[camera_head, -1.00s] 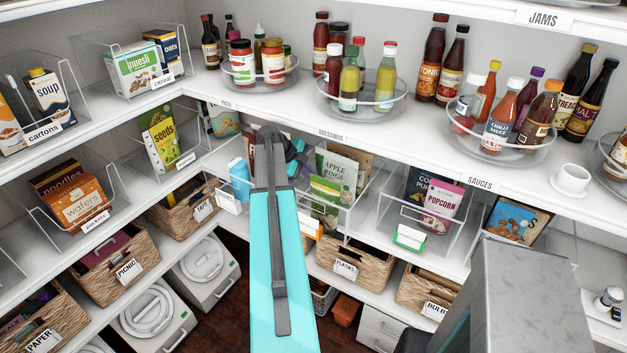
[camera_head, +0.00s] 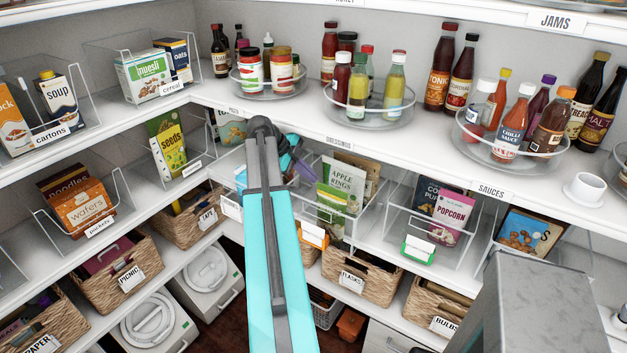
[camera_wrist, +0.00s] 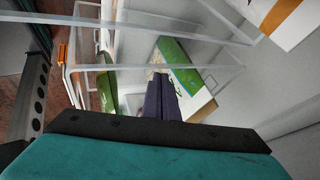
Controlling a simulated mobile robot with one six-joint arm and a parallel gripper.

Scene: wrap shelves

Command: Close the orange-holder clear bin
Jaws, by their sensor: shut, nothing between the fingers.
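The clear bin (camera_head: 347,235) with the orange holder (camera_head: 313,235) on its front stands on the middle shelf, left of the popcorn bin. It holds an Apple Rings packet (camera_head: 341,184) and a green packet. Its front seems to stick out past the shelf edge. In the wrist view the orange holder (camera_wrist: 63,54) is at the left, beyond the bin's clear walls. My gripper (camera_head: 303,170) is at the bin's left side, partly behind my arm. In the wrist view its dark fingers (camera_wrist: 161,92) are together and empty, low among the clear walls. Contact with the bin cannot be told.
A clear bin with a green holder (camera_head: 418,249) stands to the right with a popcorn packet (camera_head: 449,213). The upper shelf with bottle turntables (camera_head: 370,113) overhangs. Wicker baskets (camera_head: 360,275) fill the shelf below. A seeds bin (camera_head: 190,165) is at the left.

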